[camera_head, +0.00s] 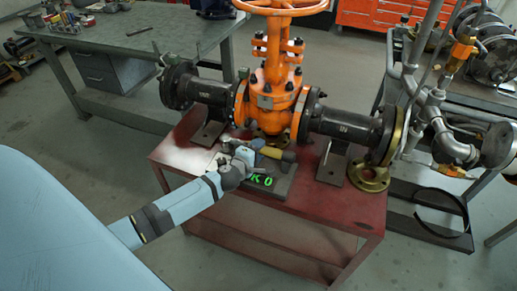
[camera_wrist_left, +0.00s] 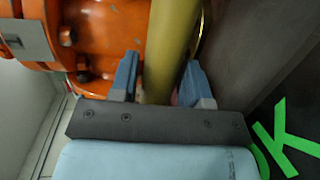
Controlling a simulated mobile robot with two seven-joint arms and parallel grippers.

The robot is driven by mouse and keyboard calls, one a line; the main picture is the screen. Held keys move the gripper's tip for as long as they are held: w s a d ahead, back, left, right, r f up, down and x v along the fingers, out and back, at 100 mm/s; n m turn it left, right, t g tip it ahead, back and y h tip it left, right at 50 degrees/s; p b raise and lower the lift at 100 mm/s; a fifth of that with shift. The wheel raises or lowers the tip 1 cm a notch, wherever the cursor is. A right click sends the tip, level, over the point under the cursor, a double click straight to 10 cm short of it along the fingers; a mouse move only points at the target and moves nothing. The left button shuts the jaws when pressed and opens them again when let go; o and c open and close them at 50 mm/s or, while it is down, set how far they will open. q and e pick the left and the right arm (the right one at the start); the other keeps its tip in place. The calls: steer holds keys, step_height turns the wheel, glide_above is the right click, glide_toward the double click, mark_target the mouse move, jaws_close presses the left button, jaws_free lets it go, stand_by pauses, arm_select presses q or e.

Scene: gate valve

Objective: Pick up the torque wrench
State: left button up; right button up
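My left gripper (camera_head: 250,155) reaches over the red table, low in front of the orange gate valve (camera_head: 275,90). A tool with a yellowish handle and dark end (camera_head: 275,153), possibly the torque wrench, lies by its fingers; the gripper partly hides it. In the left wrist view a yellow bar (camera_wrist_left: 168,55) runs between the two blue fingertips of the left gripper (camera_wrist_left: 158,82). The fingers are apart, with a gap on the bar's left side; contact on the right side is unclear. My right gripper is not in view.
The red table (camera_head: 325,215) carries the valve and its dark pipes (camera_head: 345,125). A dark plate with green letters (camera_head: 262,180) lies beside the left gripper. A brass flange ring (camera_head: 369,176) lies at the right. A grey workbench (camera_head: 130,38) stands at the back left.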

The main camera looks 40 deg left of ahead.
arm_select(q)
jaws_close()
steer(key=shift+r, duration=0.1)
steer(key=shift+r, duration=0.1)
